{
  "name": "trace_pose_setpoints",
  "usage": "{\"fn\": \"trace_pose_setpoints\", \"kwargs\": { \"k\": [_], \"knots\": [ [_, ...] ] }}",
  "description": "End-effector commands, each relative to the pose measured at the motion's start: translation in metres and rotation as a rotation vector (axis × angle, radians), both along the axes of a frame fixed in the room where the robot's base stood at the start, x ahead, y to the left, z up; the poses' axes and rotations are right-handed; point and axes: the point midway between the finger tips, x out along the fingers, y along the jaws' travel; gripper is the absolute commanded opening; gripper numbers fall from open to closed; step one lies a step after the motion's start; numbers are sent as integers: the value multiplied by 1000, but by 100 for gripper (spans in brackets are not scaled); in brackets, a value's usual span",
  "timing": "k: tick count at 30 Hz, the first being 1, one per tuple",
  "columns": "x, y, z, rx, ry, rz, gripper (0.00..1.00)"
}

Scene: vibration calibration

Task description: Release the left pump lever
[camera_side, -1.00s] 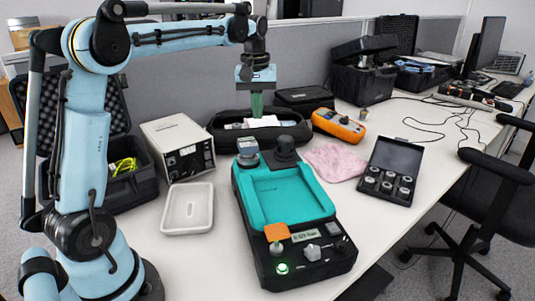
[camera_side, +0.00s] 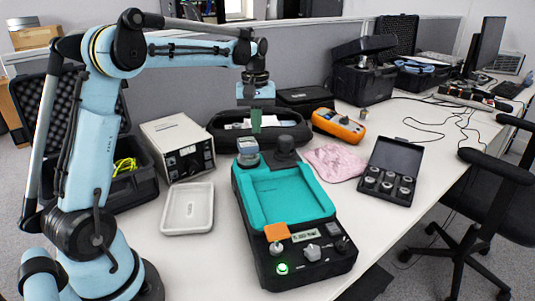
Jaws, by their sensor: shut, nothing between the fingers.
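The black and teal calibration unit (camera_side: 290,196) stands on the table in front of my arm. An orange tab (camera_side: 277,231), small knobs (camera_side: 312,252) and a lit green button (camera_side: 282,268) sit on its front end. At its back are a grey round-topped part (camera_side: 247,152) and a black knob (camera_side: 286,148). I cannot tell which part is the left pump lever. My gripper (camera_side: 256,130) points down with its green fingers shut and empty, behind and above the back of the unit. It appears apart from the unit.
A black open case (camera_side: 222,137) lies behind the unit. A white tray (camera_side: 188,208) and a grey instrument box (camera_side: 178,146) stand left. An orange meter (camera_side: 338,126), pink cloth (camera_side: 335,162) and a box of weights (camera_side: 390,172) are right.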

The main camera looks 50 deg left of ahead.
Motion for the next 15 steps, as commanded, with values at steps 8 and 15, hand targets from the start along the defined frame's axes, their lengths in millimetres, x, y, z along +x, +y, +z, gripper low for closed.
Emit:
{"fn": "trace_pose_setpoints", "kwargs": {
  "k": [8, 15],
  "knots": [
    [0, 0, -18, 0, 0, 0, 0],
    [0, 0, -33, 0, 0, 0, 0]
  ]
}}
